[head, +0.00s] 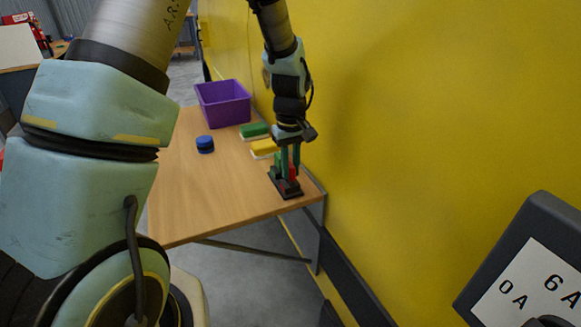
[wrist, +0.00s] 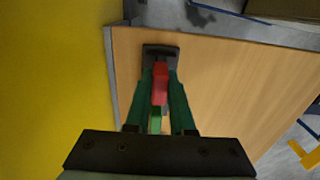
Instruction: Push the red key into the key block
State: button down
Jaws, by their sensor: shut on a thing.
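The dark key block (head: 288,192) stands on the wooden table near its front right corner, by the yellow wall. Its dark end also shows in the wrist view (wrist: 160,49). My gripper (head: 287,174) points down over the block, its two green fingers closed on the red key (wrist: 160,83). The red key also shows between the fingers in the head view (head: 292,173). A bright green piece (wrist: 155,121) lies close behind the red key in the wrist view. The fingers hide the key's lower end, so I cannot tell how deep it sits in the block.
A purple bin (head: 223,104) stands at the table's far end. A green-and-white block (head: 254,131) and a yellow-and-white block (head: 264,148) lie behind my gripper. A blue round thing (head: 205,144) sits left of them. The table's front left is clear.

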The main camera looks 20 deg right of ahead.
jog(key=shift+f+b, duration=0.35)
jog(key=shift+f, duration=0.25)
jog(key=c, duration=0.7)
grip_release()
notch_tip(320, 180, up, 11)
jog(key=shift+f+b, duration=0.1)
jog(key=shift+b, duration=1.05)
jog(key=s+a+f+m, duration=0.1)
jog(key=s+a, duration=0.2)
jog(key=a, duration=1.1)
jog(key=s+a+f+m+t, duration=0.1)
jog(key=s+a+f, duration=0.1)
jog(key=a, duration=1.2)
jog(key=shift+s+t, duration=0.3)
jog(key=shift+s, duration=0.4)
jog(key=shift+a, duration=0.1)
